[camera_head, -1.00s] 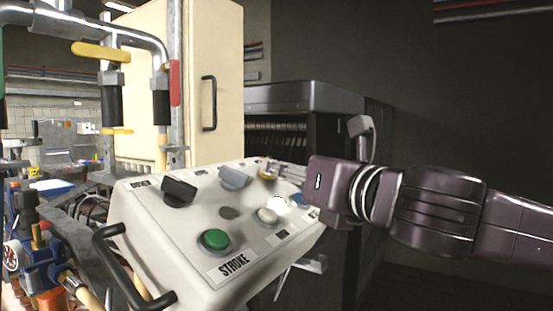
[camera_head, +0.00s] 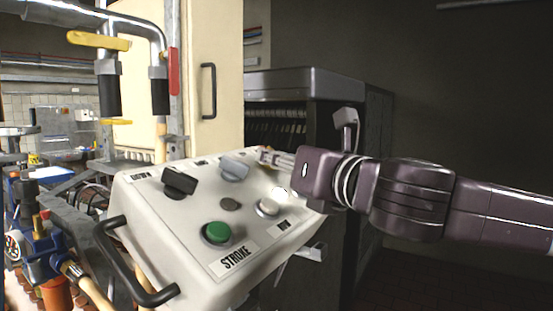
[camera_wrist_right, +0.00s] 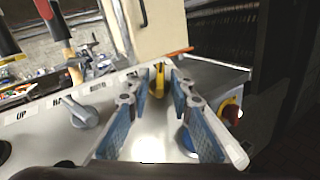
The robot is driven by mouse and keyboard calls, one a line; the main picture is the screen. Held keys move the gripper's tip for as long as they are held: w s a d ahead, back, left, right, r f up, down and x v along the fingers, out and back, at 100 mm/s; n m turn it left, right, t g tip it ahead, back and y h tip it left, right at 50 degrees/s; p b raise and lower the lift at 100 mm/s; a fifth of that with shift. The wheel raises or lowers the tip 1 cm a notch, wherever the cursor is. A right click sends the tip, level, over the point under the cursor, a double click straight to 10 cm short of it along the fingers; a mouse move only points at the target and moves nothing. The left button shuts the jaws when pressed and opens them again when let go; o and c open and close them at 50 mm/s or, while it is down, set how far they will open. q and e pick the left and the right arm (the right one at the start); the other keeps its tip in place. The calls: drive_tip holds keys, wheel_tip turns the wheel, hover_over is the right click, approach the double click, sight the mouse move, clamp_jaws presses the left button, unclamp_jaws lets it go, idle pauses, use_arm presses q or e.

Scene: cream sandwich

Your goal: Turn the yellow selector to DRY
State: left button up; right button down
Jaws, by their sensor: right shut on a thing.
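The yellow selector (camera_wrist_right: 159,76) sits near the far edge of the pale control panel (camera_head: 150,225). In the right wrist view it stands upright between the fingertips of my right gripper (camera_wrist_right: 158,84), which is shut on it. In the head view my right gripper (camera_head: 268,157) reaches in from the right over the panel's far right corner. Its fingers mostly hide the selector there. I cannot read a DRY label in either view. My left gripper is not in view.
A red button (camera_wrist_right: 232,112) on yellow is right of the fingers. A dark cabinet (camera_head: 305,85) stands behind.

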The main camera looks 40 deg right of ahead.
drive_tip(key=shift+d+f+n+y+b, duration=0.1)
drive_tip(key=shift+n+y+b, duration=0.6)
drive_tip(key=shift+y+b, duration=0.1)
drive_tip(key=n+y, duration=0.1)
drive_tip(key=n+y+b, duration=0.1)
drive_tip(key=shift+d+y+b, duration=0.2)
drive_tip(key=shift+y+b, duration=0.1)
drive_tip(key=shift+n+y, duration=1.1)
drive_tip(key=shift+n, duration=0.1)
drive_tip(key=shift+d+n+y, duration=0.15)
drive_tip(key=shift+n+y, duration=0.65)
drive_tip(key=shift+n, duration=0.1)
drive_tip(key=n+g+y, duration=0.1)
drive_tip(key=n+y+p, duration=0.1)
drive_tip(key=n+g+y, duration=0.1)
drive_tip(key=shift+w+d+r+n+g+y+p, duration=0.15)
drive_tip(key=shift+r+n+g+y+p, duration=0.15)
drive_tip(key=shift+n, duration=0.1)
drive_tip(key=n+g+y+p, duration=0.2)
drive_tip(key=n, duration=0.1)
drive_tip(key=shift+w+d+p, duration=0.1)
drive_tip(key=shift+p, duration=0.25)
drive_tip(key=shift+f+n+g+y+p, duration=0.2)
drive_tip(key=shift+n+g+y+p, duration=0.55)
drive_tip(key=shift+n+g, duration=0.2)
